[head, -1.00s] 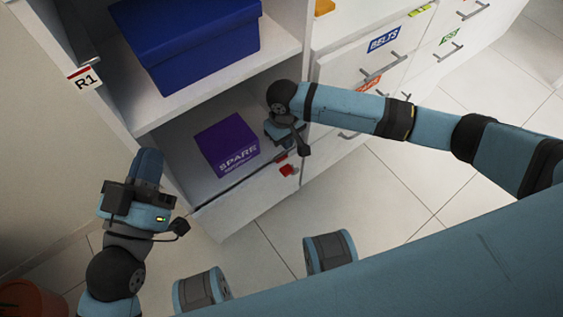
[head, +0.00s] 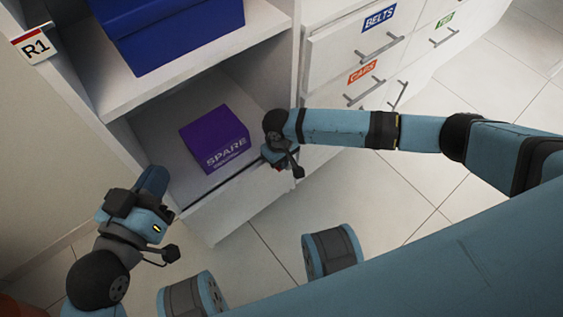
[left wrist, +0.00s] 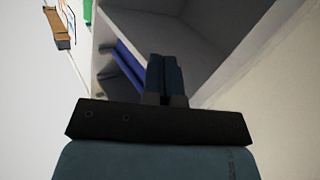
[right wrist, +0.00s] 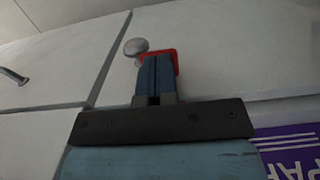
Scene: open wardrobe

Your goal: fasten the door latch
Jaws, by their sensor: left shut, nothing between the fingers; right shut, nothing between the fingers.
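The red latch (right wrist: 173,57) shows in the right wrist view behind and around the fingertips of my right gripper (right wrist: 154,62). A round silver knob (right wrist: 135,46) is just left of it. The fingers are shut with nothing between them and hide part of the latch; I cannot tell whether they touch it. In the head view my right gripper (head: 277,157) is at the right end of the low front panel (head: 235,205), with only a trace of red showing. My left gripper (head: 153,180) is shut and empty left of that panel; its fingers also show in the left wrist view (left wrist: 164,75).
A purple SPARE box (head: 214,138) sits in the lower compartment, and a blue box (head: 175,30) on the shelf above. Drawers with bar handles (head: 380,48) stand at the right. The tiled floor (head: 400,215) in front is mostly clear.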

